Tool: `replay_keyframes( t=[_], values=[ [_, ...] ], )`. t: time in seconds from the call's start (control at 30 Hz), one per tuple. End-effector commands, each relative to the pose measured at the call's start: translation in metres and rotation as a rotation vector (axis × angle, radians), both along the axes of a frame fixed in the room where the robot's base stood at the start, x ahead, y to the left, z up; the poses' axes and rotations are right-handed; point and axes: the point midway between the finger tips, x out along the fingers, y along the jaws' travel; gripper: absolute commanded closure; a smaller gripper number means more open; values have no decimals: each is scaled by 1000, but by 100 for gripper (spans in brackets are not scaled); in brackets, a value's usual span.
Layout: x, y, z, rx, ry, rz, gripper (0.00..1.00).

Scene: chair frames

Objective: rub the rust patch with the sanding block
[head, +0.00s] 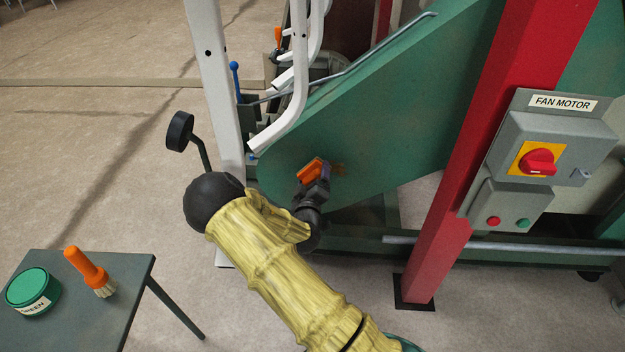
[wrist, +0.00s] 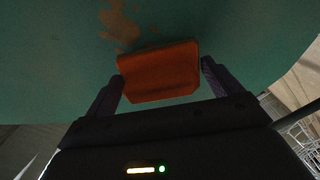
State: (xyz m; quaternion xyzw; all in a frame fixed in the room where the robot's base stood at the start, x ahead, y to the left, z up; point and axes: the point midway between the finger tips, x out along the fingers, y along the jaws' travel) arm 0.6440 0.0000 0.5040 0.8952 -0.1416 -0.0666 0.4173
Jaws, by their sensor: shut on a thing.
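The sanding block is an orange block (head: 311,170), held at the end of my arm against or very close to the green panel (head: 400,130). In the wrist view the block (wrist: 158,72) sits between the two dark fingers of my gripper (wrist: 162,80), which is shut on it. The rust patch (wrist: 120,25) is a brown, irregular stain on the green panel, just beyond the block's far edge in the wrist view. In the head view the rust (head: 338,168) shows just right of the block. I cannot tell whether the block touches the panel.
A red post (head: 480,150) with a grey fan motor switch box (head: 553,145) stands to the right. A white frame (head: 217,90) and a black round pad (head: 180,131) are at left. A dark table (head: 75,325) holds a green tin (head: 30,290) and an orange-handled brush (head: 88,268).

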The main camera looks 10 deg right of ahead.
Motion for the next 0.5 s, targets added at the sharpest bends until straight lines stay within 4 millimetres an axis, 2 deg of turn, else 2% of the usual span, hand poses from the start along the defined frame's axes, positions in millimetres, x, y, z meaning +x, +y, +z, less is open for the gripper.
replay_keyframes(
  t=[0.5],
  values=[
    [4,-1,1,0,-3,0,28]
  ],
)
